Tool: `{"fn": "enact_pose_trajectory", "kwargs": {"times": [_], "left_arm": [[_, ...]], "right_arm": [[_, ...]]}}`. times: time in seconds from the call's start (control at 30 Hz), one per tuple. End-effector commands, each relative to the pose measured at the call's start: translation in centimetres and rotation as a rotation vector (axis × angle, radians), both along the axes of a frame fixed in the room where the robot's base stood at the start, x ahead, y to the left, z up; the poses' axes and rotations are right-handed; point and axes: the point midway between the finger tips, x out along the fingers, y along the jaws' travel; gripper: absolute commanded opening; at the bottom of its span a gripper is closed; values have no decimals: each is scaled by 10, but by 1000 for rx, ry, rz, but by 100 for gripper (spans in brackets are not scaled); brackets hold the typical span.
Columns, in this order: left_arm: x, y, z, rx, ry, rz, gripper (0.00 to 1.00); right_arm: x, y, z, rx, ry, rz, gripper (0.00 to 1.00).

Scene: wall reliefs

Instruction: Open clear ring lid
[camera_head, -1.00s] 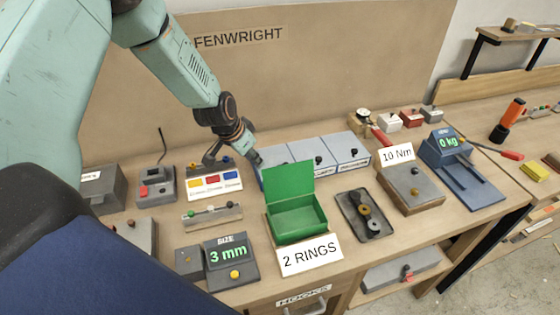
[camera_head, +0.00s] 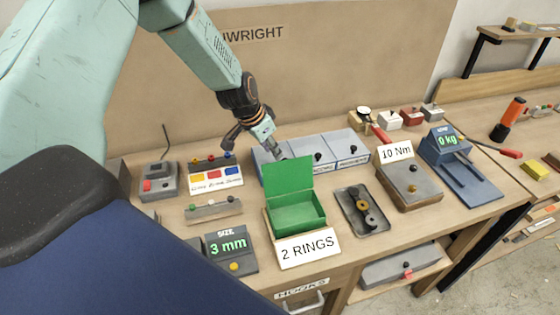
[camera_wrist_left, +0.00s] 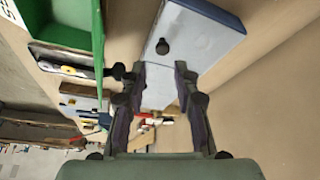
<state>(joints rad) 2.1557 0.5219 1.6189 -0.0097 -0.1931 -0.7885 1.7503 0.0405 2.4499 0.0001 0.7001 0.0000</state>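A row of grey-blue lidded boxes stands at the back of the bench: a left box (camera_head: 263,163), a middle box (camera_head: 311,147) and a right box (camera_head: 347,142). All lids look shut. Black knobs show on the middle and right boxes. Their labels are too small to read surely, so I cannot tell which is clear. My left gripper (camera_head: 274,148) is over the left box, pointing down. In the left wrist view the gripper (camera_wrist_left: 162,105) is open and empty, with a grey-blue lid (camera_wrist_left: 205,40) and its black knob (camera_wrist_left: 162,46) ahead of the fingers. My right gripper is out of view.
An open green box (camera_head: 297,214) with its lid raised stands just in front, behind a "2 RINGS" card (camera_head: 307,248). A dark tray (camera_head: 361,211) with rings lies to its right. A backboard (camera_head: 350,60) rises behind the boxes.

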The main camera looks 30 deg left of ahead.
Motion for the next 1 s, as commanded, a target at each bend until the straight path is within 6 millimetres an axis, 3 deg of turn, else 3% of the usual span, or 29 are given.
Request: {"fn": "enact_pose_trajectory", "kwargs": {"times": [0.1,0.4,0.83,1.0], "left_arm": [[6,-1,-22,1,1,1,30],[20,-6,-53,1,0,-3,30],[24,-8,-57,0,-2,-3,30],[24,-8,-57,0,-2,-3,16]], "right_arm": [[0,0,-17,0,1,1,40],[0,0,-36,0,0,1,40],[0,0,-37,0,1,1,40],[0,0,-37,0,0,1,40]]}}
